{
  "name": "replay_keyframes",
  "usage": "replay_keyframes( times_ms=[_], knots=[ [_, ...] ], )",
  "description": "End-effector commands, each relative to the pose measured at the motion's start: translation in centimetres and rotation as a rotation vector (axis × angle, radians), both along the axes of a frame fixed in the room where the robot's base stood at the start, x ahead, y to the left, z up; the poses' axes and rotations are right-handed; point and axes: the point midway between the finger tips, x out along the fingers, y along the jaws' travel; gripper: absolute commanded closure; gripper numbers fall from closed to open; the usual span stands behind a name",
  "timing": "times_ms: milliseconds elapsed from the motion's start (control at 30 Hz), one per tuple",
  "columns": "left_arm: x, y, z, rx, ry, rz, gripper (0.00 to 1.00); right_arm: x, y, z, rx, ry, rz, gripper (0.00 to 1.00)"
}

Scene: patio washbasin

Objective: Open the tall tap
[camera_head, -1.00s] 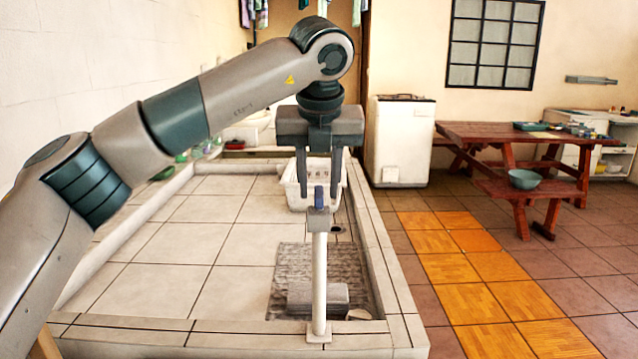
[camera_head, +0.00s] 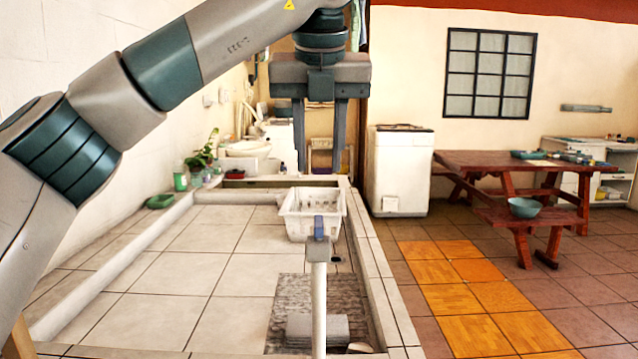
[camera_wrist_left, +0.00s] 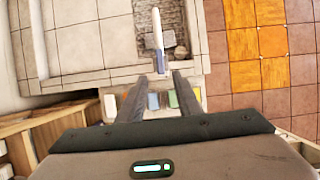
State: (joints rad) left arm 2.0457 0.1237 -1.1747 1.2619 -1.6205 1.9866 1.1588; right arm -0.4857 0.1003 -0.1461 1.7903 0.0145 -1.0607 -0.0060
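The tall tap is a slim white post (camera_head: 319,290) with a grey head and a blue lever (camera_head: 319,228) on top. It stands at the near end of the tiled basin, and the lever looks upright from here. My left gripper (camera_head: 318,172) points down above the tap, its two fingers apart with nothing between them. A clear gap shows between the fingertips and the lever. In the left wrist view, the tap post (camera_wrist_left: 157,28) and its blue lever (camera_wrist_left: 161,61) lie just beyond the open fingertips (camera_wrist_left: 170,74). The right gripper is not in view.
A white basket (camera_head: 300,222) sits in the tiled basin behind the tap, and a grey block (camera_head: 300,328) lies low beside the post. A raised rim (camera_head: 372,270) edges the basin. A washing machine (camera_head: 402,170) and wooden table (camera_head: 480,141) stand beyond.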

Motion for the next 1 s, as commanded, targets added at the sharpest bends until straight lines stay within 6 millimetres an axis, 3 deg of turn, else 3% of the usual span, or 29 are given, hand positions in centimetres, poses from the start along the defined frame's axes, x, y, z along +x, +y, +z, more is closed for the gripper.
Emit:
replay_keyframes(
  times_ms=[133,300,833,1000],
  knots=[
    [-1.0,-0.1,2.5,0.000,-0.003,0.001,0.68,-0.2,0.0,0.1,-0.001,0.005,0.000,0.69],
    [-1.6,0.0,4.0,0.001,-0.001,0.001,0.68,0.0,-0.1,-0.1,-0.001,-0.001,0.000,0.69],
    [-1.9,0.0,4.7,0.000,0.000,0.000,0.68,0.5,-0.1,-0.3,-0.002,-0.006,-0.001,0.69],
    [-1.9,0.0,5.7,0.000,0.000,0.000,0.68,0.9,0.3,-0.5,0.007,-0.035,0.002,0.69]
  ],
)
